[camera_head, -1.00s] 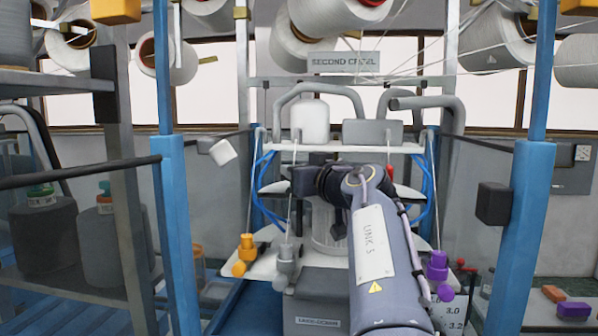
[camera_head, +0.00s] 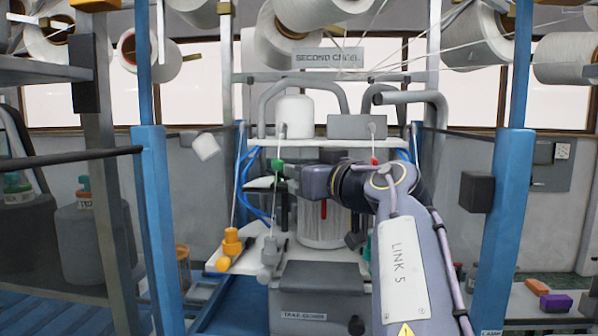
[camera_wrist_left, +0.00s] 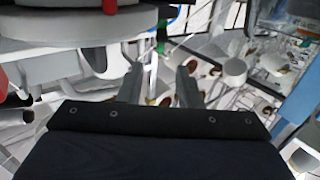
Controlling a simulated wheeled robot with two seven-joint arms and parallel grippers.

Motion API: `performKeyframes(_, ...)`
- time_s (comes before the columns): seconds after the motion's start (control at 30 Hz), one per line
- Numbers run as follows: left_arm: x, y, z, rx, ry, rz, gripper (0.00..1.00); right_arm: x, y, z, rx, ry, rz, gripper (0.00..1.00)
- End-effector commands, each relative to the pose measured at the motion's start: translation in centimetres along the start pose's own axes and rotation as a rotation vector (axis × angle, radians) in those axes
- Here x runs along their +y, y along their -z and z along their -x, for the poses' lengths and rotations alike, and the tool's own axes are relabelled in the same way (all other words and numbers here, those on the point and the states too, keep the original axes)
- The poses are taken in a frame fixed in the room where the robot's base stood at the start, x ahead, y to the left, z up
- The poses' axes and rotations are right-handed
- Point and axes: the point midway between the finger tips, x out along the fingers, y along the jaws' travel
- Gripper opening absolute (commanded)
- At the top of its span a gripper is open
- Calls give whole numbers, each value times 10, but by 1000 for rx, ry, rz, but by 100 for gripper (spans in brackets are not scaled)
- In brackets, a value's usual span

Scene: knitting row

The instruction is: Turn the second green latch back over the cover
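A knitting machine under the "SECOND CASEL"-like sign (camera_head: 328,58) fills the middle of the head view. A small green piece (camera_head: 277,166), possibly a latch, shows at its left side; a green part (camera_wrist_left: 171,12) also shows at the top of the left wrist view. A teal-green piece (camera_head: 366,249) is partly hidden by my arm. I cannot tell which part is the cover. In the left wrist view my left gripper (camera_wrist_left: 158,72) has its two fingers apart with nothing between them. The arm in the head view enters from the lower right; its hand is beside the green piece, its fingertips unclear.
A grey labelled box (camera_head: 320,292) is at the front. Blue posts (camera_head: 158,220) flank the machine. Yarn cones (camera_head: 470,38) hang above, with threads crossing. Blocks (camera_head: 556,302) lie at right.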

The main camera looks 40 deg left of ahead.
Motion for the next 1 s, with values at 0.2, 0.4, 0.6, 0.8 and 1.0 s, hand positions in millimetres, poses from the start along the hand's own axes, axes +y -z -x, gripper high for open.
performKeyframes(0.2,-1,0,-1,-1,-4,0,38,0,0,0,0,0,0,36)
performKeyframes(0.4,-22,4,-17,-24,-221,4,44,1,-1,-3,0,0,0,36)
performKeyframes(0.6,-28,0,-33,-5,-389,2,44,1,-1,-2,0,0,0,36)
performKeyframes(0.8,-20,2,-60,-2,-389,0,44,-3,3,6,0,0,0,36)
performKeyframes(1.0,-7,3,-88,0,-389,-1,44,-7,7,15,0,0,0,36)
